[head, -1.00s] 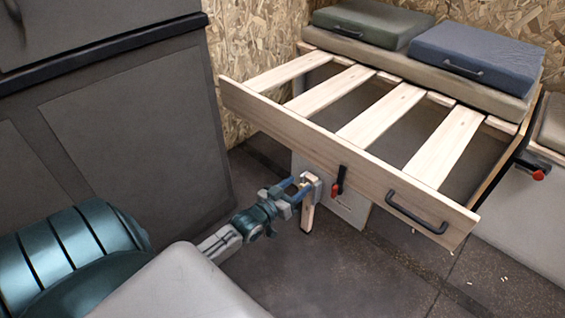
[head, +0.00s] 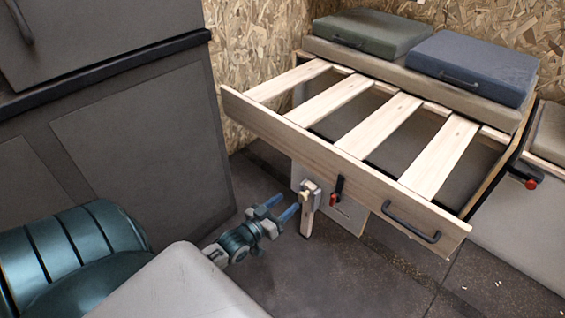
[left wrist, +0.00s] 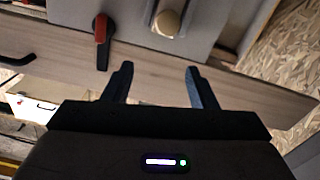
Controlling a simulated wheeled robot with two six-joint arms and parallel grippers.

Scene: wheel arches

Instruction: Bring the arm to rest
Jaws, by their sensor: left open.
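My left gripper (head: 279,207) is open and empty, low over the floor in front of the pulled-out slatted bed frame (head: 330,140). Its blue fingers point toward a wooden leg (head: 306,220) with a round knob (head: 306,194) at its top, and stand a little apart from it. In the left wrist view the two dark fingers (left wrist: 158,85) are spread with nothing between them. The knob (left wrist: 167,23) lies beyond the fingertips there. My right gripper is not in view.
The latch also shows in the left wrist view (left wrist: 102,40). Green (head: 371,33) and blue (head: 473,66) cushions lie at the back. A grey cabinet (head: 140,130) stands left. The floor at front right is mostly clear.

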